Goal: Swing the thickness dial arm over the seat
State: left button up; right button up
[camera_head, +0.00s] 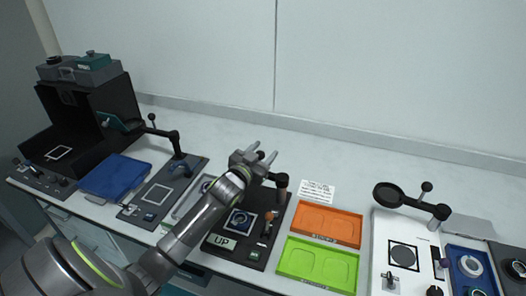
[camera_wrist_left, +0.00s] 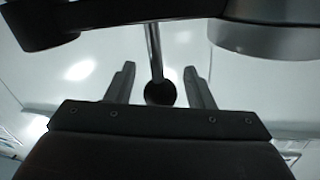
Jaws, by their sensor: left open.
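My left gripper (camera_head: 264,156) is open above the back of the middle black board (camera_head: 283,215). In the left wrist view, a thin rod with a dark round knob (camera_wrist_left: 160,94) lies between the open fingers (camera_wrist_left: 160,88), apparently without finger contact. A dark arm piece (camera_wrist_left: 40,28) and a grey cylinder (camera_wrist_left: 265,38), possibly the dial, cross the top of that view. In the head view, the black arm post (camera_head: 281,182) stands just right of my gripper; most of its arm is hidden. A square with a ring (camera_head: 239,221), perhaps the seat, lies on the board beside my forearm. My right gripper is out of view.
An "UP" label (camera_head: 220,241) lies at the board's front. Orange (camera_head: 327,224) and green (camera_head: 318,264) trays are to the right. A white plate (camera_head: 381,236) with another swing arm (camera_head: 410,201) stands further right. The bench behind the stations is clear.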

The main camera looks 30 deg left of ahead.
pick_arm(q)
jog(key=shift+w, duration=0.1)
grip_shut()
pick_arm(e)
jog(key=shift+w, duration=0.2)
